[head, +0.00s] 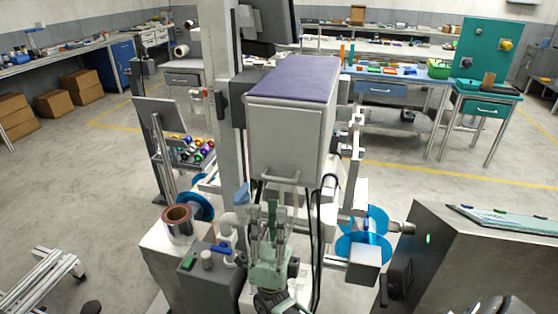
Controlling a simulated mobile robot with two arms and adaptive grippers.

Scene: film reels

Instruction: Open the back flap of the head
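The head is a pale grey box with a purple top (295,77), mounted on a column in the middle of the head view. Its near face is a flat grey flap (283,138) that looks closed, flush with the box. A light bar handle (281,179) sits at the flap's lower edge. My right gripper (269,212) points up just below the handle, its fingers apart, with a dark green part showing between them. I see no contact with the handle. My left gripper is not in view.
Blue reels (362,235) stand at the lower right of the machine. Black cables (315,235) hang just right of my gripper. A copper-coloured roll (177,222) stands at the left. A dark metal cabinet (460,262) is at the right. The floor at the left is mostly open.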

